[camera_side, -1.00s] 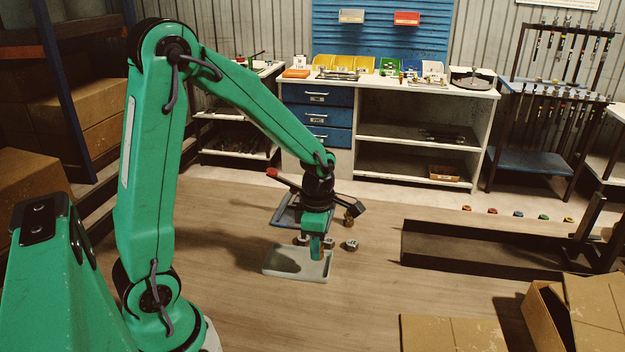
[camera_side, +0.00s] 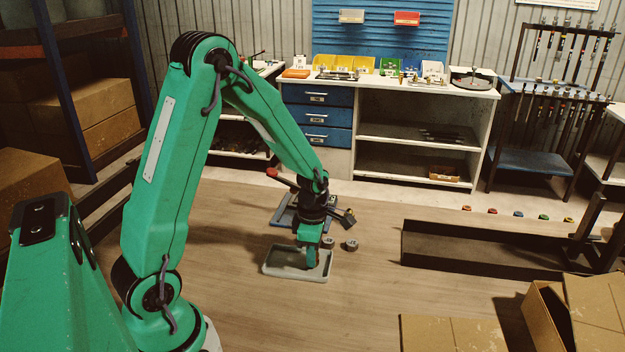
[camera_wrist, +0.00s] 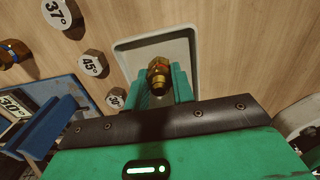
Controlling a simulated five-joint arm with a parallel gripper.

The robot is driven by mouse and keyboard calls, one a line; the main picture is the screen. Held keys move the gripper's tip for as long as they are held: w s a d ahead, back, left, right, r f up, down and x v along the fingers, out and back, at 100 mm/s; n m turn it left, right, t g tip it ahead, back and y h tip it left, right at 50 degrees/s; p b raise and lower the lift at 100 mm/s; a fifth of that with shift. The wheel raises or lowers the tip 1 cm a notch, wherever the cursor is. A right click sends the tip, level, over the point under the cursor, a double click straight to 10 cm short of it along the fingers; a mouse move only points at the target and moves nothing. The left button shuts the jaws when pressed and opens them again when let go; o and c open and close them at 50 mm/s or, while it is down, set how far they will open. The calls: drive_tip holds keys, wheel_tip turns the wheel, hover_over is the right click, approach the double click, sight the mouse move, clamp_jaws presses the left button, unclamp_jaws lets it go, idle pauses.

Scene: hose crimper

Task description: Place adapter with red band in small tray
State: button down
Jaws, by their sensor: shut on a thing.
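The small tray (camera_side: 292,278) is pale grey and shallow and lies on the wooden surface. It also shows in the wrist view (camera_wrist: 133,62). My gripper (camera_side: 312,264) points down inside the tray's outline, low over its right part. In the wrist view my gripper (camera_wrist: 160,88) has its green fingers shut on a brass adapter (camera_wrist: 158,76) with a hexagonal body. Whether the adapter touches the tray floor cannot be told.
Grey discs marked 37° (camera_wrist: 57,13), 45° (camera_wrist: 91,64) and 30° (camera_wrist: 116,98) stand beside the tray. Another brass fitting (camera_wrist: 14,52) lies at the left. A blue fixture (camera_side: 290,212) stands behind the tray. The surface in front is clear.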

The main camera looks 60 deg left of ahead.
drive_tip(key=shift+f, duration=0.25)
drive_tip(key=shift+f, duration=0.15)
drive_tip(key=c, duration=1.2)
unclamp_jaws()
wheel_tip(320, 180, up, 12)
drive_tip(key=shift+r, duration=0.2)
